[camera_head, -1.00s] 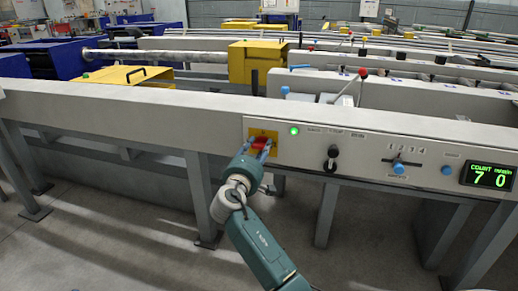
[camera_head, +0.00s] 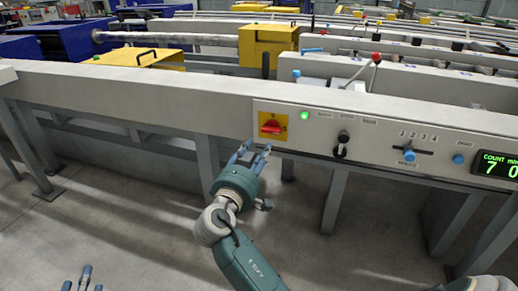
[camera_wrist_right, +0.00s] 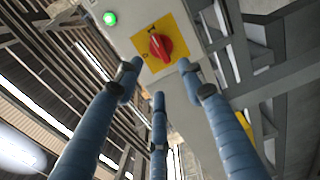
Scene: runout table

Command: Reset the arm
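A red rotary switch (camera_head: 271,127) on a yellow plate sits at the left end of the grey control panel. It also shows in the right wrist view (camera_wrist_right: 160,47), beyond the blue fingers. My right gripper (camera_head: 252,153) is open and empty, just below and left of the switch and apart from it. In the right wrist view its fingers (camera_wrist_right: 158,80) are spread with nothing between them. My left gripper (camera_head: 83,280) shows only its spread fingertips at the bottom left edge, over the floor. It looks open and empty.
The panel carries a lit green lamp (camera_head: 304,115), a black knob (camera_head: 342,140), a blue-knobbed slider (camera_head: 408,156) and a green count display (camera_head: 496,164). The long grey beam (camera_head: 130,98) and table legs (camera_head: 208,165) stand close by. Open floor lies in front.

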